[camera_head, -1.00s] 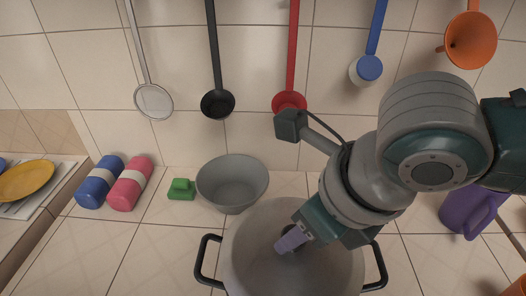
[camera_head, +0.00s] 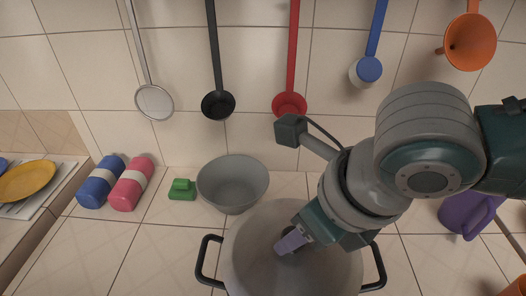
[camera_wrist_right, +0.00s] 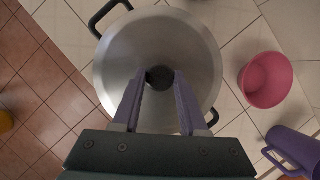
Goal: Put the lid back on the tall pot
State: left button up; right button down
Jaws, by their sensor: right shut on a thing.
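The tall pot stands at the front of the counter, and its black handle (camera_head: 206,262) shows on the left side in the head view. The grey metal lid (camera_head: 252,252) lies over the pot's mouth; I cannot tell whether it is fully seated. My right gripper (camera_head: 288,244) comes down from the upper right and is shut on the lid's dark knob (camera_wrist_right: 160,78). In the right wrist view the lid (camera_wrist_right: 130,55) appears centred between the pot's handles (camera_wrist_right: 108,14). My left gripper is not in view.
A grey bowl (camera_head: 232,184) stands just behind the pot. A green sponge-like block (camera_head: 181,190), a blue bottle (camera_head: 100,184) and a pink bottle (camera_head: 131,184) lie to the left. A purple jug (camera_head: 468,212) stands to the right. Utensils hang on the tiled wall.

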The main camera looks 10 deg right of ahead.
grip_release()
dwell(0.6)
notch_tip(320, 180, up, 3)
jog(key=p, duration=0.2)
jog(key=shift+f+p, duration=0.2)
jog(key=shift+p, duration=0.2)
jog(key=shift+r+p, duration=2.25)
jog(key=shift+p, duration=0.15)
grip_shut()
